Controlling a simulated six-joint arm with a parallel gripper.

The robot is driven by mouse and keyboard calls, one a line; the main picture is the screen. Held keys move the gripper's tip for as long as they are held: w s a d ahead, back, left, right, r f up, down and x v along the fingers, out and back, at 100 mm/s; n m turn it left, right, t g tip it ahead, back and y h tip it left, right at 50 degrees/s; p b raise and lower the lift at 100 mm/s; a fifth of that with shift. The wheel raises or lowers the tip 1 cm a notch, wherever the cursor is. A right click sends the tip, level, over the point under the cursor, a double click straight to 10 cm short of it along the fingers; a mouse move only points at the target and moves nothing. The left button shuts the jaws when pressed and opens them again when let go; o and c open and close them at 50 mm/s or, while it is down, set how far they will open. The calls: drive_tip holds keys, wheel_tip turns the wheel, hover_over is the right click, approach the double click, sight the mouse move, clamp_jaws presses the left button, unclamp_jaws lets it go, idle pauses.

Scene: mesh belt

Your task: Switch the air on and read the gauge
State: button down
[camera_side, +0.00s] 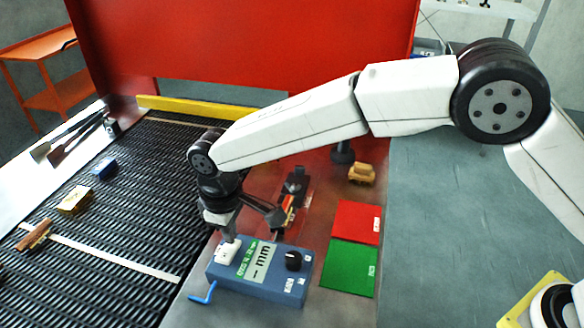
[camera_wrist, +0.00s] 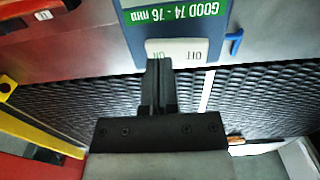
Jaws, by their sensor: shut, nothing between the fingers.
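A blue gauge box (camera_side: 262,290) stands on the metal strip beside the belt. Its display (camera_side: 260,262) shows dashes and "mm", with no number. A green label beside it reads "GOOD 74 - 76 mm" in the wrist view (camera_wrist: 172,15). A white rocker switch (camera_side: 222,254) with lettering at both ends sits at the box's left end; it also shows in the wrist view (camera_wrist: 196,47). My gripper (camera_side: 231,239) is shut and empty, pointing down at the switch. In the wrist view its fingertips (camera_wrist: 158,64) overlap the switch's left part. I cannot tell whether they touch it.
A black knob (camera_side: 293,261) is on the box's right; a blue lever (camera_side: 203,297) sticks out at front left. Red (camera_side: 357,221) and green (camera_side: 349,266) pads lie right. Small blocks lie on the black mesh belt (camera_side: 120,215). A red panel (camera_side: 240,45) stands behind.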

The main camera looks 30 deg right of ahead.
drive_tip(key=shift+r, duration=3.15)
drive_tip(key=shift+w+d, duration=0.15)
drive_tip(key=shift+d, duration=0.5)
drive_tip(key=s+d+f+m+t, duration=0.15)
drive_tip(key=d+m, duration=0.35)
drive_tip(key=d, duration=1.6)
drive_tip(key=s+d+f+m+t, duration=0.1)
drive_tip(key=s+d+f+m, duration=0.2)
drive_tip(key=s+d, duration=1.1)
drive_tip(key=shift+m, duration=0.5)
